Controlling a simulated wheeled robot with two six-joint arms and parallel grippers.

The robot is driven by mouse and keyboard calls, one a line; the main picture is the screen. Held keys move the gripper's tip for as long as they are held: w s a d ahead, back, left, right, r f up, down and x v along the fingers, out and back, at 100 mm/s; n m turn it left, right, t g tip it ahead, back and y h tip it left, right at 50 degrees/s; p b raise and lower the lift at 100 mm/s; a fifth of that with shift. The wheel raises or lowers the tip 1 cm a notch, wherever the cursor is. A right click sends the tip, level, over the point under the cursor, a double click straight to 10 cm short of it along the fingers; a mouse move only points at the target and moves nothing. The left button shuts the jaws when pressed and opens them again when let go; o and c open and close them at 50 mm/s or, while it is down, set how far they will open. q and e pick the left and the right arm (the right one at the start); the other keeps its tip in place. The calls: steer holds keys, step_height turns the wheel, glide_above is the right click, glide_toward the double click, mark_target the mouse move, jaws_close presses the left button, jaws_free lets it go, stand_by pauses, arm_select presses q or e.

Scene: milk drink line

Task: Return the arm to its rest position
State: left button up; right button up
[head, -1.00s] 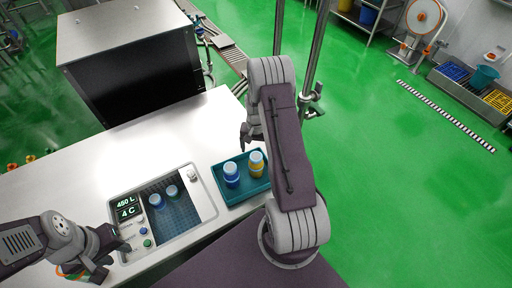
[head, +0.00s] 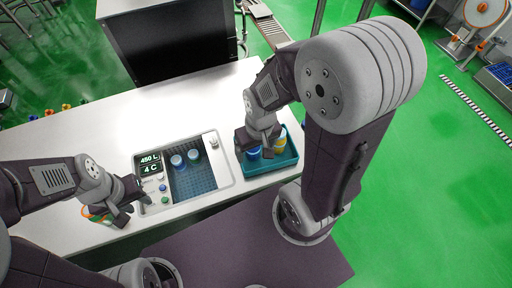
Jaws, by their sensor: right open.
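My right arm reaches in from the right, and its gripper (head: 249,142) is over the back left of the teal tray (head: 277,170). It is open, and its fingers are partly hidden by the wrist. A blue bottle (head: 253,154) and a yellow bottle (head: 281,141) stand in the tray, partly covered by my gripper and wrist. I see nothing held in the right gripper. My left gripper (head: 137,196) hangs by the left side of the control panel, near its buttons; its jaw opening is not clear.
The panel has a display (head: 149,163) reading 450 L and 4 C. A black-fronted cabinet (head: 165,50) stands behind the white counter (head: 110,130), whose back part is clear.

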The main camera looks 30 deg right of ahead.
steer(key=shift+w+a+f+b, duration=0.1)
steer(key=shift+f+b, duration=0.55)
stand_by(0.7)
